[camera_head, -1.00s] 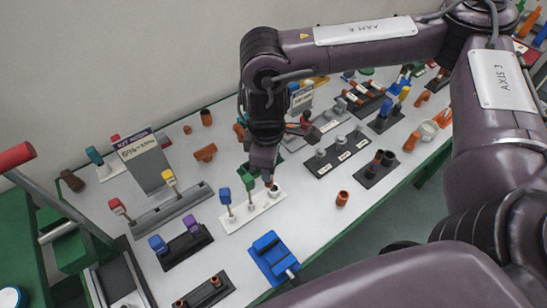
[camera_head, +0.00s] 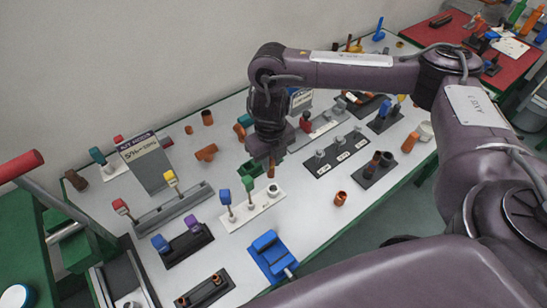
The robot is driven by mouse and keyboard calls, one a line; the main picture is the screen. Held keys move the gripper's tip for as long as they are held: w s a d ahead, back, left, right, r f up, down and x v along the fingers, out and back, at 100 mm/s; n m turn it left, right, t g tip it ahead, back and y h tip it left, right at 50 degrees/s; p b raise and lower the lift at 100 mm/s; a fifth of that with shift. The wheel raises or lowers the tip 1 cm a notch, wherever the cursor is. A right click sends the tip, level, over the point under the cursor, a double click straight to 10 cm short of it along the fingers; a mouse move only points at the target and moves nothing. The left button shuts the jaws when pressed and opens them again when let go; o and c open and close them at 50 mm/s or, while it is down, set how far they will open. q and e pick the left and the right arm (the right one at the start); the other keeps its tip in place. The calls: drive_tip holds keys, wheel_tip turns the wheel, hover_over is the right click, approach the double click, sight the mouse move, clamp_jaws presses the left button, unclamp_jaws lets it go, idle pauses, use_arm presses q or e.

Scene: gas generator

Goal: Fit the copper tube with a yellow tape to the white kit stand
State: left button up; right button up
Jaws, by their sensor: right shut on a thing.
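The white kit stand (camera_head: 253,216) lies on the table near the middle, holding a blue-topped and a green-topped piece upright at its left. A white ring-like socket (camera_head: 274,192) is at its right end. My right gripper (camera_head: 270,164) hangs just above that end, shut on a small copper-brown tube (camera_head: 271,170) held roughly upright. The tube's lower end appears above the socket; whether it touches is too small to tell. No yellow tape can be made out on it. My left gripper is not in view.
A blue clamp-like block (camera_head: 268,250) lies in front of the stand. A grey stand (camera_head: 172,208) and a black stand (camera_head: 188,247) are to the left. A loose copper fitting (camera_head: 341,198) and a black three-post stand (camera_head: 338,155) are to the right. Bare tabletop lies between.

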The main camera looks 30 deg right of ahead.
sight(273, 173)
drive_tip(key=n, duration=0.2)
drive_tip(key=shift+d+f+n, duration=0.3)
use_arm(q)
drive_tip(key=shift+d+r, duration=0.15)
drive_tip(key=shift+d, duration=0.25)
use_arm(e)
drive_tip(key=shift+d+f+n, duration=0.1)
drive_tip(key=shift+f+n, duration=0.05)
drive_tip(key=shift+n, duration=0.35)
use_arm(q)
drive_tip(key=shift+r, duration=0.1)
